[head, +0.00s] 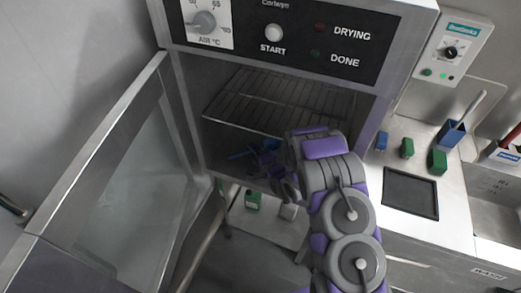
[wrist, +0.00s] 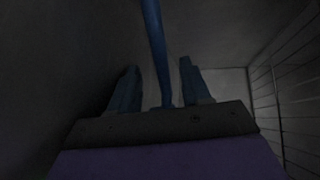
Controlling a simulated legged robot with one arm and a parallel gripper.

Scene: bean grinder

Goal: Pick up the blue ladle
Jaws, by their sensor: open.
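The blue ladle (head: 241,154) lies inside the drying oven, below the wire rack, and my arm hides part of it in the head view. In the wrist view its blue handle (wrist: 154,40) runs from the top edge down between my two fingers. My gripper (wrist: 158,68) is open, with one finger on each side of the handle. Dark gaps show between the handle and both fingers. In the head view my gripper (head: 270,165) is inside the oven's lower part, at the ladle's right end. The ladle's bowl cannot be made out.
The oven door (head: 130,190) stands open to the left. The wire rack (head: 275,100) spans the oven above my gripper. A steel counter (head: 450,190) on the right holds green and blue blocks, a blue container (head: 451,133) and a black mat (head: 410,193). A lower shelf holds a green item (head: 252,200).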

